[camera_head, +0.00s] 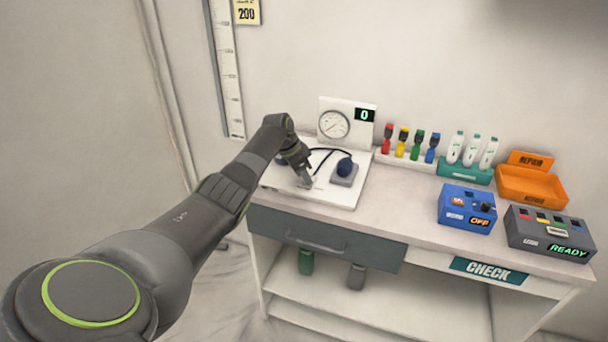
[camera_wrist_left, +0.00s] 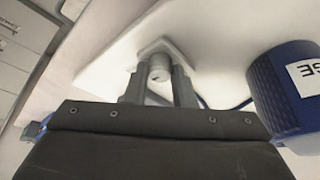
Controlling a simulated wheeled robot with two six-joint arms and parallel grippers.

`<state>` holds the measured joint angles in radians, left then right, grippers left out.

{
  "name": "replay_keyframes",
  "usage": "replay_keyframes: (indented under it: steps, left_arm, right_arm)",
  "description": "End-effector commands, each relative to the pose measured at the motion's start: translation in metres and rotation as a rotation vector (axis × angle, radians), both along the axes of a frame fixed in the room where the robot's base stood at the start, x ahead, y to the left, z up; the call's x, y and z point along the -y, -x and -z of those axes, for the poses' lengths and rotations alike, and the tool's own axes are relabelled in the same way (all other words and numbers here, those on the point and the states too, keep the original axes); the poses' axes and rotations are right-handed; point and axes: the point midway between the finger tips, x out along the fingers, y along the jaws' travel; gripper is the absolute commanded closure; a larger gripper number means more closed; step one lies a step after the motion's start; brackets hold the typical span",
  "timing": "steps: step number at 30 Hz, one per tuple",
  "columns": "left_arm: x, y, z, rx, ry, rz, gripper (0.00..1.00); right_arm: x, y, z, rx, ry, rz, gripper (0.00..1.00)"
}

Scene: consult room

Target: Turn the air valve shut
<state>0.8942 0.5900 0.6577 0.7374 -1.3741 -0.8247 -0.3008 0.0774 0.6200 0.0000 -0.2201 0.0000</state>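The air valve shows in the left wrist view as a small pale knob (camera_wrist_left: 158,70) on a square mount on the white board (camera_wrist_left: 105,65). My left gripper (camera_wrist_left: 158,80) has one finger on each side of the knob, with little or no gap, so it looks shut on it. In the head view my left gripper (camera_head: 307,181) reaches down to the front left of the white board (camera_head: 335,197); the valve is mostly hidden there. A round gauge (camera_head: 334,124) stands at the board's back beside a display (camera_head: 365,115) reading 0. My right gripper is not in view.
A dark blue bulb (camera_head: 345,167) sits on a grey block right of my gripper, with a tube. A blue labelled cylinder (camera_wrist_left: 285,85) is close on the right in the wrist view. Coloured bottles, an orange tray (camera_head: 532,186) and two control boxes stand further right.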

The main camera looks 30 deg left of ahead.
Motion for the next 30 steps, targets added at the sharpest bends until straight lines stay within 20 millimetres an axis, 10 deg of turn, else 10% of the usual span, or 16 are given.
replay_keyframes:
  steps: [30]
  left_arm:
    - [0.004,0.001,-0.005,-0.001,0.0,-0.534,1.0]
  right_arm:
    - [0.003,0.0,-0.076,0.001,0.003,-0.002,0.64]
